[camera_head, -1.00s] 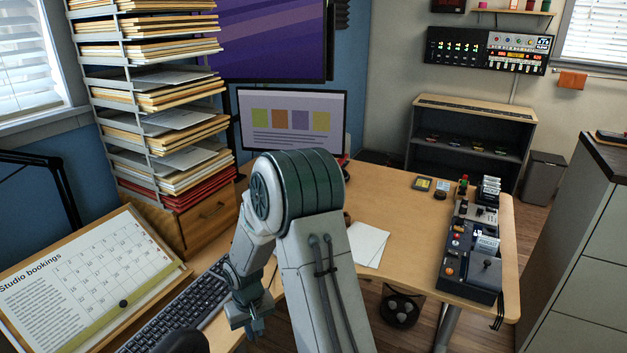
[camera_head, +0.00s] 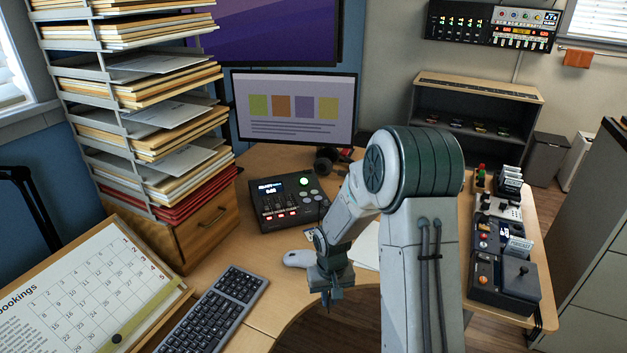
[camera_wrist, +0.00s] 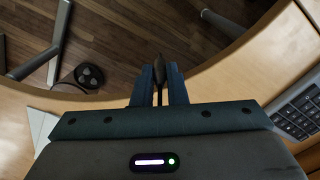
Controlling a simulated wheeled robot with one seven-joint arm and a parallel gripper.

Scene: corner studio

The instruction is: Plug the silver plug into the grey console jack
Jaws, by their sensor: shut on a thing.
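My gripper (camera_head: 330,290) hangs over the inner curved edge of the desk, beside the mouse. In the wrist view its fingers (camera_wrist: 160,88) are shut on a slim, dark-looking plug (camera_wrist: 159,68) that points away from the palm. Its silver colour does not show in this light. A dark console (camera_head: 287,203) with a small lit screen, buttons and faders stands on the desk behind my gripper, to its upper left. I cannot make out a grey jack on it. More control boxes (camera_head: 503,272) stand on the desk's right wing, and no jack can be told there either.
A mouse (camera_head: 297,258) and a keyboard (camera_head: 218,308) lie left of my gripper. A calendar board (camera_head: 85,290) and a tall paper rack (camera_head: 110,140) stand at the left. A monitor (camera_head: 293,110) stands behind the console. Below my gripper is open floor (camera_wrist: 110,25).

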